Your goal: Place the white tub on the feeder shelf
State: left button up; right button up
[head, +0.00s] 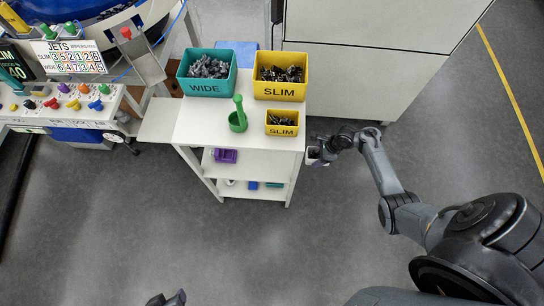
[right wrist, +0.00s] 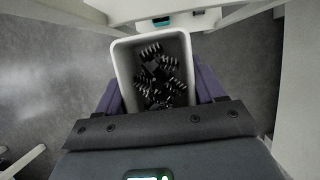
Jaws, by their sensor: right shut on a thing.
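The white tub (right wrist: 122,62) holds several black connectors and sits between the purple fingers of my right gripper (right wrist: 160,95), which is shut on it. In the head view my right gripper (head: 321,152) holds the tub (head: 313,161), small and partly hidden, just right of the white shelf unit (head: 208,138). The tub looks clear of the floor. I cannot tell for sure which surface is the feeder shelf; a flat white side shelf (head: 160,121) on the unit's left is bare. My left gripper (head: 168,299) shows only its tip at the bottom edge.
On the unit's top stand a teal WIDE bin (head: 207,88), a large yellow SLIM bin (head: 280,92), a small yellow SLIM bin (head: 282,130) and a green holder (head: 238,122). A purple tub (head: 226,155) is on a lower shelf. A white cabinet (head: 350,80) stands behind.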

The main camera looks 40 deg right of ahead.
jog(key=b, duration=0.6)
send_over(271, 160)
jog(key=s+d, duration=0.2)
jog(key=shift+w+f, duration=0.15)
jog(key=shift+f, duration=0.05)
jog(key=shift+w+a, duration=0.35)
jog(key=shift+a, duration=0.05)
notch_tip(271, 160, down, 4)
jog(key=b, duration=0.3)
jog(key=shift+r+b, duration=0.25)
jog(key=shift+b, duration=0.1)
jog(key=shift+r, duration=0.1)
jog(key=o, duration=1.1)
jog(key=shift+c, duration=0.2)
